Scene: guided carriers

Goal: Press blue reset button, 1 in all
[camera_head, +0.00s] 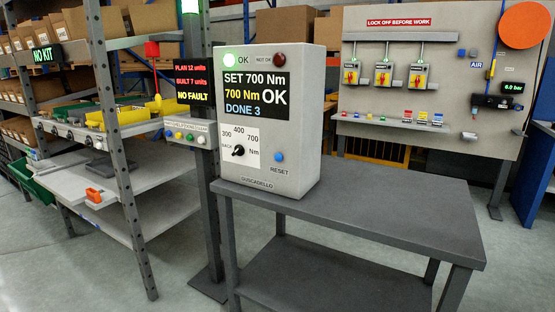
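The blue reset button (279,157) is a small round button on the lower right of the front of a light grey control box (300,172), above the word RESET. The box stands on a dark grey table (370,215). Its screen (256,95) reads SET 700 Nm, 700 Nm OK, DONE 3. The green OK lamp (229,62) is lit and the red NOT OK lamp (279,61) looks dark. A black selector knob (238,150) sits on the lower left of the front. Neither of my grippers shows in the head view.
A button strip (190,136) with several coloured buttons is on the post left of the box. Shelving with bins (125,116) stands at the left. A lock-off board (400,75) stands behind at the right. The table top right of the box is clear.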

